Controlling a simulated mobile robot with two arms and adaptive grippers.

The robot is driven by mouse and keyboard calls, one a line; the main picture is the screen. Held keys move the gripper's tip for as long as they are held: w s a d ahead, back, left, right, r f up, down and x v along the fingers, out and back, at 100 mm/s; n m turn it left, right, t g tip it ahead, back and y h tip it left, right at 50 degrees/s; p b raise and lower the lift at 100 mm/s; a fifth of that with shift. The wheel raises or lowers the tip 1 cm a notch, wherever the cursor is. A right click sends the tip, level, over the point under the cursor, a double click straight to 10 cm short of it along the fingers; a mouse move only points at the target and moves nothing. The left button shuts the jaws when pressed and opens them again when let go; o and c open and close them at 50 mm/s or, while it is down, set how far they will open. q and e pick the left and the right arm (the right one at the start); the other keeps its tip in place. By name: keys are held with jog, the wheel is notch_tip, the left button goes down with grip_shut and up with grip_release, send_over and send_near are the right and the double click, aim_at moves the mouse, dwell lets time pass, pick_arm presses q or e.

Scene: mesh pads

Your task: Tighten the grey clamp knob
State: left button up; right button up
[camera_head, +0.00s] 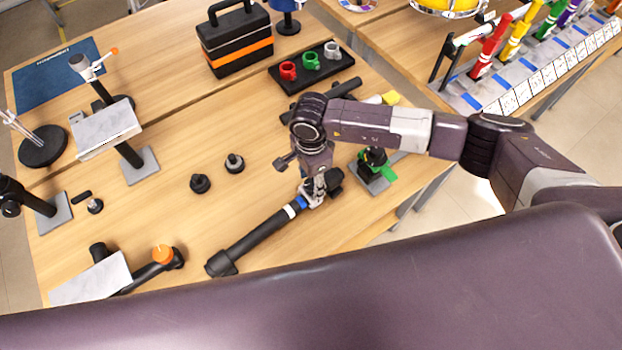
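I cannot single out the grey clamp knob for sure. A grey ring-shaped piece (331,49) sits on a black tray beside a green piece (309,60) and a red one (288,71). A stand at the far left carries a grey head (81,65) with an orange-tipped lever. My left gripper is not in view.
A green-and-black fixture (375,158) on a grey plate stands close right of the gripper. A black toolbox (235,42) stands behind. Bare wood lies around the knobs.

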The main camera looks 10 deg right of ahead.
jog(key=c, duration=0.9)
jog(key=shift+c, duration=0.2)
jog(key=m+b, duration=0.2)
jog(key=shift+f+m+b, duration=0.15)
jog(key=shift+m+b, duration=0.15)
jog(key=m+b, duration=0.3)
jog(key=shift+m, duration=0.3)
jog(key=m+b, duration=0.2)
jog(key=m, duration=0.1)
jog(key=shift+w+b, duration=0.1)
jog(key=shift+b, duration=0.2)
jog(key=shift+r+m+b, duration=0.2)
jog(key=shift+m+b, duration=0.65)
jog(key=shift+m, duration=0.75)
